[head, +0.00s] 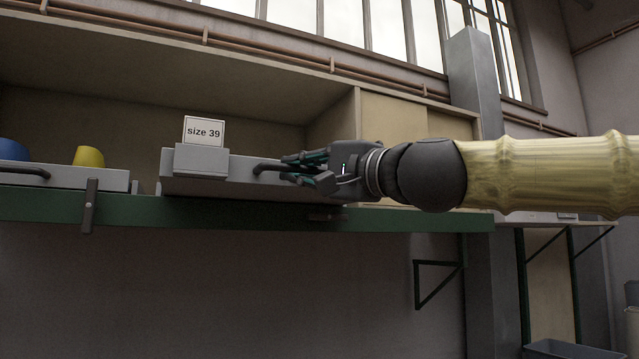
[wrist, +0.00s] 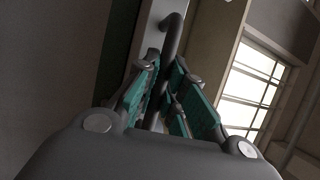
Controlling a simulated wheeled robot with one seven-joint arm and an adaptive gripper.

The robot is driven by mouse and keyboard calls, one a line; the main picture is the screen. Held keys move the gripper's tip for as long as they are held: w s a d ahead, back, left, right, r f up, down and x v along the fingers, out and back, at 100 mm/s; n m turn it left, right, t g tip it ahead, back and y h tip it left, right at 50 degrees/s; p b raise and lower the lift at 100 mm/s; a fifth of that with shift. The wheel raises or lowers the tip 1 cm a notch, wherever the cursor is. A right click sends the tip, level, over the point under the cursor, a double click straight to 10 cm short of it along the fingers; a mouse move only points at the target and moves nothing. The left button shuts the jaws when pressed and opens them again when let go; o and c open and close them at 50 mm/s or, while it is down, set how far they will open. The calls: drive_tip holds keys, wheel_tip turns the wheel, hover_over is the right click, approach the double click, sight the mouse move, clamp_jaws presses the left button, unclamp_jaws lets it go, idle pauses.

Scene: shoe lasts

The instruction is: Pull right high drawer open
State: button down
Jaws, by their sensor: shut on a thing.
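The grey drawer (head: 225,187) with a white "size 39" card (head: 204,131) sits on the green-edged shelf in the head view. Its front stands out near the shelf's front edge. Its dark bar handle (head: 268,166) is at the right part of the front. My gripper (head: 303,168) reaches in from the right and is shut on this handle. In the wrist view the handle (wrist: 174,35) runs down between the teal-padded fingers (wrist: 163,95). The exact finger contact is partly hidden by the fingers.
Another grey drawer (head: 75,177) with a handle is at the left, with a blue object (head: 12,150) and a yellow object (head: 89,157) in it. A dark upright latch (head: 89,205) hangs on the green shelf edge (head: 400,220). Free room lies below the shelf.

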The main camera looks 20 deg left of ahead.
drive_tip(key=shift+s+d, duration=0.35)
drive_tip(key=shift+s, duration=0.15)
drive_tip(key=c, duration=1.5)
unclamp_jaws()
drive_tip(key=shift+d, duration=0.15)
drive_tip(key=v, duration=1.1)
drive_tip(key=shift+s+d+f, duration=0.1)
drive_tip(key=shift+s+d, duration=0.1)
drive_tip(key=shift+d, duration=0.15)
